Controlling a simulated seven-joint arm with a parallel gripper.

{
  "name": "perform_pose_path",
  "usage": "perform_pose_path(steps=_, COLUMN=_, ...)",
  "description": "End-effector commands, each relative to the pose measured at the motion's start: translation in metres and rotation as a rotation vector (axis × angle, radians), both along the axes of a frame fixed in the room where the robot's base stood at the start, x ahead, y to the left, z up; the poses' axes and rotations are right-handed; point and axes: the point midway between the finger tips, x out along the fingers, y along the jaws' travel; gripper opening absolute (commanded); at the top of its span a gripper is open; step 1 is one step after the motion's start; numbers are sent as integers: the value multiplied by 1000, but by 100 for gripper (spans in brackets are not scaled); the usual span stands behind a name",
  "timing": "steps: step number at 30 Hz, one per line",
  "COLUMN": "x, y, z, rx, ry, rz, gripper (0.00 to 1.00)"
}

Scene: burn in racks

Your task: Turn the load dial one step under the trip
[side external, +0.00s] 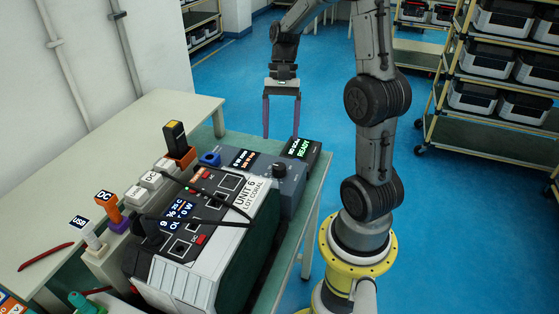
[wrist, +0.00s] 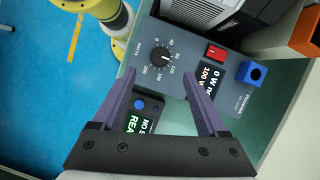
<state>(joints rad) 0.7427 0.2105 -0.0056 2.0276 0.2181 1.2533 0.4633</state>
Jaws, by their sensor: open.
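The load dial is a round black knob (side external: 279,171) on top of a blue-grey load box (side external: 289,192). In the wrist view the dial (wrist: 160,56) has a white number scale around it and a light pointer mark; its exact setting is too small to read. A red switch (wrist: 215,52) sits beside the display. My gripper (side external: 281,134) is open and empty, fingers down, above and behind the box. In the wrist view its fingertips (wrist: 158,75) lie either side of the dial's near edge, apart from it.
A black scanner showing READY (side external: 301,149) stands beside the load box. The white UNIT 6 power unit (side external: 229,240) with a black cable stands at its left. A blue socket (wrist: 250,73) rises from the box. Connectors on holders (side external: 107,200) line the bench.

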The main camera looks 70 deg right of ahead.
Motion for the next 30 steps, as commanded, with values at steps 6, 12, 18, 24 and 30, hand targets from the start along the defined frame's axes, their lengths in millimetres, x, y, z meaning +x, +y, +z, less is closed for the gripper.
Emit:
perform_pose_path(steps=6, x=-5, y=17, z=-40, rx=4, ry=3, rz=1, gripper=76)
perform_pose_path(steps=12, x=-7, y=27, z=-66, rx=3, ry=2, rz=0, gripper=76)
perform_pose_path(steps=18, x=-8, y=31, z=-77, rx=0, ry=0, rz=0, gripper=76)
perform_pose_path(steps=24, x=-8, y=32, z=-79, rx=-1, ry=0, rz=0, gripper=76)
perform_pose_path(steps=30, x=-8, y=32, z=-78, rx=-1, ry=0, rz=0, gripper=54)
